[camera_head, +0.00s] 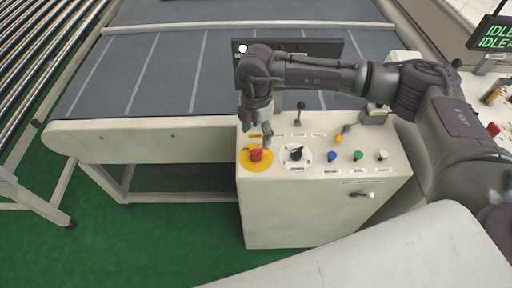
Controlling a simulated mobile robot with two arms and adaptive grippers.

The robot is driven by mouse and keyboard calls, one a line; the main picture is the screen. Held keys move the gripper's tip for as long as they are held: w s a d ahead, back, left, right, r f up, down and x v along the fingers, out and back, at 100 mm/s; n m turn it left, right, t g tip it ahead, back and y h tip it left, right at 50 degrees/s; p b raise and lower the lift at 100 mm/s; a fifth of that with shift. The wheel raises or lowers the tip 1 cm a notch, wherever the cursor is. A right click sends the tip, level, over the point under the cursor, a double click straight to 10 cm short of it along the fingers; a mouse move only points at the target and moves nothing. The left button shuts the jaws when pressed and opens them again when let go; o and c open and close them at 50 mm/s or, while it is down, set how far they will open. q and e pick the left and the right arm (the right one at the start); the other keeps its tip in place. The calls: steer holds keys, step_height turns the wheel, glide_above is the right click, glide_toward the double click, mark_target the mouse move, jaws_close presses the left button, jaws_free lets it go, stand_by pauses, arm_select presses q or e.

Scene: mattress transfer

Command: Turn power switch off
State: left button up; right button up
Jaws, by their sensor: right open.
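The power switch looks to be the black rotary knob (296,153) on a white round plate, on top of the cream control box (325,213). A red mushroom button (256,154) on a yellow disc sits to its left. My right arm reaches in from the right, and my right gripper (257,129) points down just above and behind the red button, left of the knob. It is open and empty, apart from the knob; whether a fingertip touches the red button I cannot tell. My left gripper is out of view.
Blue (332,156), green (358,155) and white (382,155) buttons line the panel's right side. A black-knobbed lever (299,113) stands behind. A handle (362,195) sticks out in front. A grey conveyor (150,75) lies behind, and a green "IDLE" display (494,37) is at upper right.

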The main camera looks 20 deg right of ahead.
mark_target(256, 150)
step_height(256, 150, down, 9)
steer(key=shift+r+p, duration=0.1)
steer(key=shift+p, duration=1)
steer(key=c, duration=1.1)
steer(key=shift+f+n+b, duration=0.2)
steer(key=shift+n+b, duration=1.2)
steer(key=shift+b, duration=0.05)
steer(key=shift+c, duration=0.2)
steer(key=n+b, duration=1.2)
steer(key=b, duration=0.1)
steer(key=n+b, duration=0.2)
steer(key=shift+r+n, duration=0.15)
steer(key=shift+n, duration=0.45)
steer(key=shift+r+b, duration=0.15)
steer(key=shift+b, duration=0.15)
